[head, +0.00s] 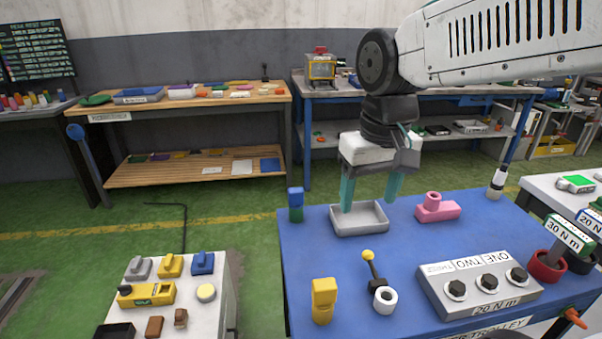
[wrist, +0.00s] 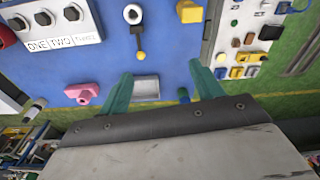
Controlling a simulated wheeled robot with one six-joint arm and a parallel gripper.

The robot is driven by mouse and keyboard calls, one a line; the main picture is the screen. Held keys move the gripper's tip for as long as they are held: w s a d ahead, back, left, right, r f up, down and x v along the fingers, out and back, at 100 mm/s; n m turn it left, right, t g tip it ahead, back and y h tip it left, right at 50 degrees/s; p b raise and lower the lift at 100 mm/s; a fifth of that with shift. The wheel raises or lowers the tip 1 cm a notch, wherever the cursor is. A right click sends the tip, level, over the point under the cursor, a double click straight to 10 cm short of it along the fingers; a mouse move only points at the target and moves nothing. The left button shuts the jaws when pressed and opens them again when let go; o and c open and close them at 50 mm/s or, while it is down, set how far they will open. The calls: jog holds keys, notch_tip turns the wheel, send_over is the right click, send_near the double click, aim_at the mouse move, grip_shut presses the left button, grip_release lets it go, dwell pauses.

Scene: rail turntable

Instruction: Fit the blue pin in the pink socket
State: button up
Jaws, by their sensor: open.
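The blue pin (head: 295,196) stands upright at the back left of the blue table top, with a green part under it. In the wrist view it shows small (wrist: 183,95) beside a fingertip. The pink socket (head: 438,210) is a block with a raised round collar, at the back right of the same table. It also shows in the wrist view (wrist: 82,93). My gripper (head: 371,192) is open and empty, pointing down above the grey tray (head: 360,231), between pin and socket. Its two teal fingers (wrist: 160,82) are apart. How the pin meets the green part is unclear.
A yellow block (head: 324,300), a yellow-knobbed lever (head: 372,268), a white ring (head: 384,299) and a grey box with knobs (head: 480,290) take up the table's front. A white-handled tool (head: 497,182) stands at the back right corner. A smaller table with blocks stands left.

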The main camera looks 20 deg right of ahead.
jog(key=w, duration=0.9)
jog(key=m+g, duration=0.1)
jog(key=m, duration=0.1)
send_over(295, 189)
jog(key=f, duration=1.2)
jog(key=shift+s+d+f, duration=0.1)
jog(key=shift+s+f, duration=0.15)
jog(key=shift+s, duration=0.15)
jog(key=shift+w+f, duration=0.3)
jog(key=shift+f, duration=0.4)
notch_tip(295, 189, down, 7)
jog(key=shift+r, duration=0.1)
jog(key=c, duration=1.2)
